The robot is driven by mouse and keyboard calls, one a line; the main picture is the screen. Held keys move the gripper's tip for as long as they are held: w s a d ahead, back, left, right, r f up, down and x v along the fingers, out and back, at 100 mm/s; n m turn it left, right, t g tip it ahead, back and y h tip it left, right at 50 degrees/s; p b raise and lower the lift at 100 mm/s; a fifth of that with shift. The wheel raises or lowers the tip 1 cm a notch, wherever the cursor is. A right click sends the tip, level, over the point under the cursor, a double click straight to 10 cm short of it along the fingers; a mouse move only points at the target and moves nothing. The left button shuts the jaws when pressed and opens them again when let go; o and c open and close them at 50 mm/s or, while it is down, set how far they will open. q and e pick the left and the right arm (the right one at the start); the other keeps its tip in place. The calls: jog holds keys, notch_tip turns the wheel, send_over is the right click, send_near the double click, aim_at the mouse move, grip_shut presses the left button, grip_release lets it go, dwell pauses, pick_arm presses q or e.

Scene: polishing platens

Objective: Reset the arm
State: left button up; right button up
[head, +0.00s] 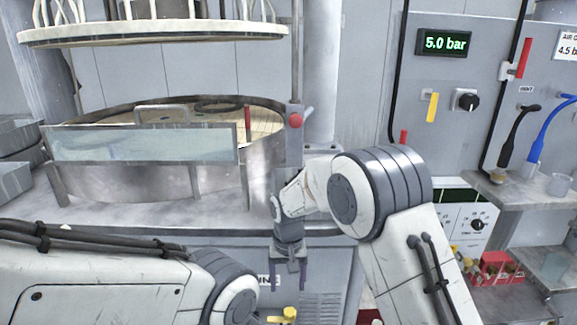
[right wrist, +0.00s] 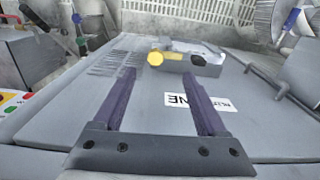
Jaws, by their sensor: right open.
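My right arm reaches in from the lower right in the head view. Its gripper (head: 289,272) hangs pointing down in front of the grey cabinet below the platen bench. In the right wrist view the two purple fingers of the right gripper (right wrist: 160,75) stand wide apart with nothing between them. The cabinet front (right wrist: 130,125) with a white label (right wrist: 197,101) lies beyond them. My left arm crosses the lower left of the head view, and its gripper is outside the frame.
The round polishing tub (head: 215,172) with a clear guard (head: 140,144) stands behind the right gripper. A yellow valve handle (head: 285,315) is below it and also shows in the right wrist view (right wrist: 155,58). A side shelf (head: 520,190) holds small cups; a red bin (head: 497,268) is lower right.

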jog(key=s+a+r+n+p, duration=0.1)
jog(key=s+r+n+p, duration=0.1)
jog(key=s+r, duration=0.65)
jog(key=s+d+r+n+p, duration=0.2)
jog(key=s+d+r, duration=0.1)
jog(key=s, duration=0.7)
jog(key=s+d+r+n+p, duration=0.2)
jog(key=s+r, duration=0.4)
jog(key=s, duration=0.5)
jog(key=shift+s+d+n+y, duration=0.15)
jog(key=shift+d+n+y, duration=0.25)
jog(key=shift+n, duration=0.1)
